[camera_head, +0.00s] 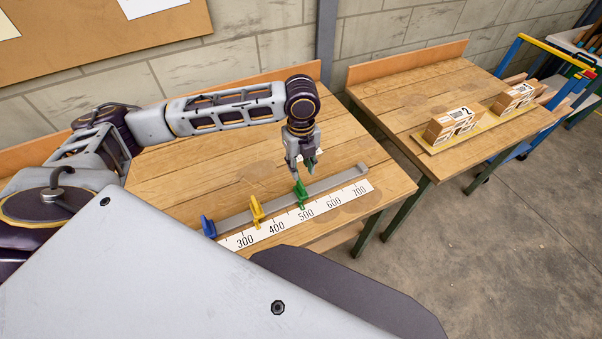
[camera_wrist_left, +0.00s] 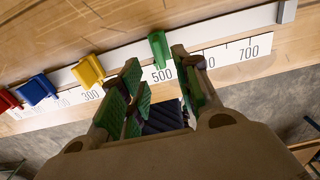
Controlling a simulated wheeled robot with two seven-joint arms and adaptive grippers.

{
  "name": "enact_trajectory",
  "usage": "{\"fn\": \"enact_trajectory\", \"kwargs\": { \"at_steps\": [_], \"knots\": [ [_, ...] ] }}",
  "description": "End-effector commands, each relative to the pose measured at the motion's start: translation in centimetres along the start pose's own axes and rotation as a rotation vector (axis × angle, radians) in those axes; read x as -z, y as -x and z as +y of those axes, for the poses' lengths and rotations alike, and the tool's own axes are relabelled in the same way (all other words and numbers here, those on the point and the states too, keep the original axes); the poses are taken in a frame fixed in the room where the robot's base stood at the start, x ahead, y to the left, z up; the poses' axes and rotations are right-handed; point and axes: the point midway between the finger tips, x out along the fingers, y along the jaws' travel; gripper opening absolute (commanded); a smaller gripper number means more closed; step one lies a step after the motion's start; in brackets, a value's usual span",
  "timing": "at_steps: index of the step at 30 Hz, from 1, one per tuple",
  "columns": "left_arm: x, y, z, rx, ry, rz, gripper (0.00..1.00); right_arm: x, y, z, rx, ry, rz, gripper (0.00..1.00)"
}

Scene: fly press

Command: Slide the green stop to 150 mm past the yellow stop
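The green stop (camera_head: 301,192) sits on the grey rail (camera_head: 325,184), close to the 500 mark of the white scale (camera_head: 333,202). The yellow stop (camera_head: 257,210) sits to its left on the rail, between the 300 and 400 labels; its exact reading is unclear. My left gripper (camera_head: 306,166) points down just above the green stop. In the left wrist view its fingers (camera_wrist_left: 160,88) are apart, and the green stop (camera_wrist_left: 158,48) shows just beyond the gap between them. I cannot tell whether they touch it. My right gripper is not in view.
A blue stop (camera_head: 208,227) stands left of the yellow one; a red stop (camera_wrist_left: 8,101) shows beyond it in the left wrist view. The rail is clear right of the green stop up to its end block (camera_head: 362,168). A second table (camera_head: 400,100) holds boxes.

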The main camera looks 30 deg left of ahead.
Motion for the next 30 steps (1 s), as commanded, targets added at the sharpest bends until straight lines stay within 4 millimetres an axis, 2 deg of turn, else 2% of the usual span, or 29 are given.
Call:
{"fn": "enact_trajectory", "kwargs": {
  "at_steps": [3, 9, 30],
  "knots": [
    [0.0, 1.2, 0.0, 0.000, 0.000, 0.000, 0.32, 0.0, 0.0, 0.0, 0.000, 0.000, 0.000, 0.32],
    [0.0, 2.1, 0.0, 0.000, 0.001, 0.000, 0.32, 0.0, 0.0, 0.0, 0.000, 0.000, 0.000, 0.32],
    [0.0, 2.2, 0.0, -0.001, 0.000, 0.001, 0.32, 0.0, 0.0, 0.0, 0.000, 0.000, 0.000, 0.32]
  ]
}}
